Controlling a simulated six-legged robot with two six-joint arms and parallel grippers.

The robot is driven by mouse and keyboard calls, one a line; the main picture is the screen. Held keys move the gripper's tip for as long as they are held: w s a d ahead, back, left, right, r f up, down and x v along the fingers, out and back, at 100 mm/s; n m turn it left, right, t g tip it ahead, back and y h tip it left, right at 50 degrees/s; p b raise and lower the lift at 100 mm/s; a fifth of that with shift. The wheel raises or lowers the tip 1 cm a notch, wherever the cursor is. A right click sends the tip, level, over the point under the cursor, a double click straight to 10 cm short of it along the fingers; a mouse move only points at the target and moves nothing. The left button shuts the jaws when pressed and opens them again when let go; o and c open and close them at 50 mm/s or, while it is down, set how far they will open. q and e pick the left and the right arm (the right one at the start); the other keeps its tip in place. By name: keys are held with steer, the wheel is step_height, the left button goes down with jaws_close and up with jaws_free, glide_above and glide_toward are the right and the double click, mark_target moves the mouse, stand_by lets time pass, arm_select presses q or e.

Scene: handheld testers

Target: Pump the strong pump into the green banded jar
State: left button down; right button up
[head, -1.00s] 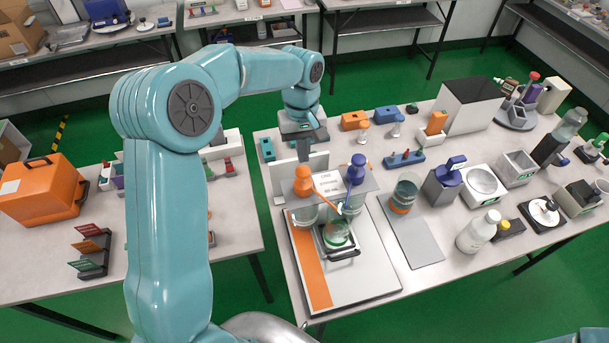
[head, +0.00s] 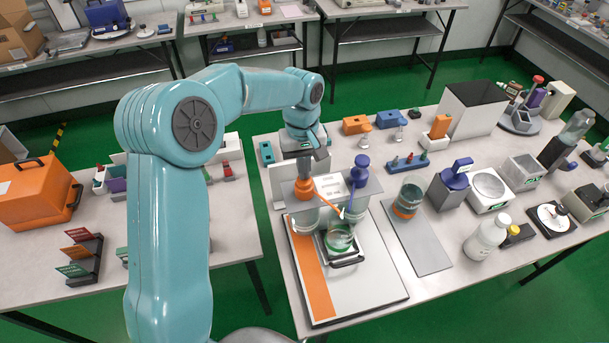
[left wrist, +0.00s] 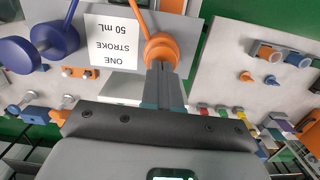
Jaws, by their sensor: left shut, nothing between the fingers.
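The pump stand (head: 375,184) carries an orange pump (head: 304,188) and a blue pump (head: 361,166), with a card reading "ONE STROKE 50 mL". Which pump is the strong one is not marked in these views. A green-banded jar (head: 340,238) stands below the spouts in a dark-handled holder. My left gripper (head: 304,170) is shut and empty, its fingertips directly above the orange pump's head, touching or nearly so. In the left wrist view the shut fingers (left wrist: 163,72) meet the orange pump's head (left wrist: 160,50). My right gripper is not in view.
An orange-banded jar (head: 406,200) stands on a grey mat (head: 422,245) to the right. A white bottle (head: 486,236), a balance (head: 488,186) and other devices crowd the table's right side. The white board's front area (head: 365,290) is clear.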

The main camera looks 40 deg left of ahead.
arm_select(q)
steer(key=shift+s, duration=0.1)
steer(key=w+a+r+p, duration=0.1)
steer(key=r, duration=0.7)
steer(key=w+a+r+p, duration=0.2)
steer(key=r, duration=0.7)
steer(key=shift+w+a+p, duration=0.2)
steer(key=shift+a+p, duration=0.05)
steer(key=shift+p, duration=0.05)
stand_by(0.4)
